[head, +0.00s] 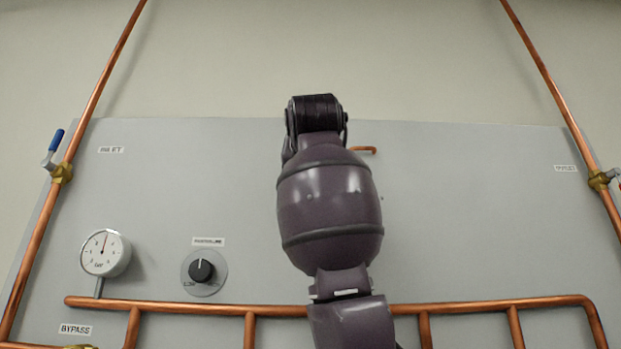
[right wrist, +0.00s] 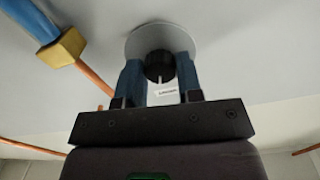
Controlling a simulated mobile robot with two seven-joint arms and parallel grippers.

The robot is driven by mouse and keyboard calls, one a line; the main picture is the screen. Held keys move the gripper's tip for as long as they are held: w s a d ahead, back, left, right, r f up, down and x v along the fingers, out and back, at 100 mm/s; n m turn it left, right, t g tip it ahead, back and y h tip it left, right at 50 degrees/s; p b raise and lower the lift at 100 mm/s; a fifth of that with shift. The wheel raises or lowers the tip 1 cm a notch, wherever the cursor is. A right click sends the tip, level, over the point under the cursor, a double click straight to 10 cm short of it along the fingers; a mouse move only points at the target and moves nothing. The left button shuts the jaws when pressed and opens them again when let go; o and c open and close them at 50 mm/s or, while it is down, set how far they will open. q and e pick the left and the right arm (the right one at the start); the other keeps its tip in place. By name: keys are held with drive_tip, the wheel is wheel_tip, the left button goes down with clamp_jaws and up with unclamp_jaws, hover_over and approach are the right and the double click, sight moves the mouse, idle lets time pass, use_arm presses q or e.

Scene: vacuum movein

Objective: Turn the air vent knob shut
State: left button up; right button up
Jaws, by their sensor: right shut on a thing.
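In the right wrist view a black round knob (right wrist: 159,64) sits on a round grey plate (right wrist: 146,33) on the panel. Its white pointer mark points down in that picture, toward a small label (right wrist: 167,92) too blurred to read. My right gripper (right wrist: 158,70) has its two blue fingers on either side of this knob and is shut on it. In the head view my right arm stands in front of the panel's middle and hides this knob and the gripper. My left gripper is not in view.
The grey panel (head: 450,215) carries another black knob (head: 202,271), a round gauge (head: 105,252) and a blue-handled valve (head: 55,142). Copper pipes (head: 470,306) run along its bottom and sides. A brass fitting with a blue handle (right wrist: 32,20) is close left of my right gripper.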

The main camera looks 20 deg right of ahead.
drive_tip(key=shift+n+b, duration=0.6)
drive_tip(key=shift+n, duration=5.8)
drive_tip(key=o, duration=0.9)
drive_tip(key=shift+b+v, duration=1.4)
drive_tip(key=shift+v, duration=4.05)
